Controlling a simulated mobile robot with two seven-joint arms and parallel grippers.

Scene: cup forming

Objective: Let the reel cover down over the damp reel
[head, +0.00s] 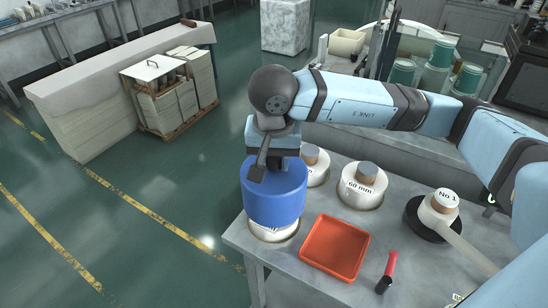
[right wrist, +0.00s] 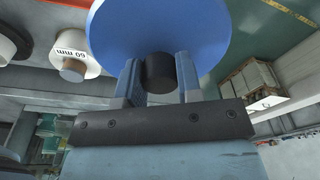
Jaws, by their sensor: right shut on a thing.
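The blue reel cover (head: 275,200) is a round upright cylinder at the near left corner of the table in the head view. My right gripper (head: 266,160) is above it, shut on its black knob (right wrist: 158,72), which shows between the fingers in the right wrist view. The broad blue top of the cover (right wrist: 150,25) fills the upper middle there. The white damp reel (head: 270,234) shows only as a low rim under the cover; its upper part is hidden. I cannot tell how far the cover encloses it. My left gripper is in no view.
An orange tray (head: 336,248) lies just right of the covered reel, with a red-handled tool (head: 387,271) beyond it. A reel marked 60 mm (head: 362,188), another reel (head: 314,166) and a No 1 reel (head: 438,212) stand on the grey table (head: 300,280).

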